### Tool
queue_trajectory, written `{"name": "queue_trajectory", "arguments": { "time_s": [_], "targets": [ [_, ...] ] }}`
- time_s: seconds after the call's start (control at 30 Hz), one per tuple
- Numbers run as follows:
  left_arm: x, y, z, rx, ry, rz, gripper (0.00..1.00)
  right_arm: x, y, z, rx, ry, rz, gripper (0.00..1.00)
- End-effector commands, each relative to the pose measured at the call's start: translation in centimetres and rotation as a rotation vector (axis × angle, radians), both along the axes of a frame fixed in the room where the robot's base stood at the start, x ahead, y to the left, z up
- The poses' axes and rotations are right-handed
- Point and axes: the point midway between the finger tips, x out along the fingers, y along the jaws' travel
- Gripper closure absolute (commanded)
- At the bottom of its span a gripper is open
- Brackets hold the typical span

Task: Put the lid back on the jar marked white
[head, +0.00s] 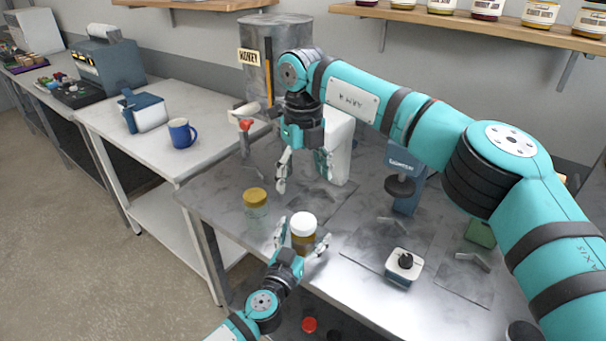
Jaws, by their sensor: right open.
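A jar with a white top and amber-brown body (303,241) stands near the front edge of the metal table. My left gripper (302,240) has one finger on each side of this jar; whether the fingers touch it, I cannot tell. A second jar, of clear glass with a gold lid (255,198), stands to the left and farther back. My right gripper (303,175) is open and empty, pointing down above the table behind the white-topped jar. I cannot read a marking on either jar, and no separate white lid shows.
A metal honey tank (280,50) stands behind. A red round item (309,324) lies below the table.

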Motion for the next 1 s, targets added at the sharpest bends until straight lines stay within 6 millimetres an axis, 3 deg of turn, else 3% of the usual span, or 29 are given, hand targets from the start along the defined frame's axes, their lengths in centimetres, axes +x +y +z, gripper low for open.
{"name": "queue_trajectory", "arguments": {
  "time_s": [0.27, 0.7, 1.0],
  "targets": [
    [-0.6, 0.2, 0.0, 0.001, 0.0, -0.001, 0.11, 0.0, 0.0, 0.0, 0.0, 0.0, 0.0, 0.19],
    [-8.5, 3.3, -0.1, 0.002, 0.001, -0.002, 0.11, 0.0, 0.0, 0.0, 0.0, 0.0, 0.0, 0.19],
    [-11.1, 4.3, 0.0, -0.001, 0.001, 0.0, 0.11, 0.0, 0.0, 0.0, 0.0, 0.0, 0.0, 0.19]
  ]
}}
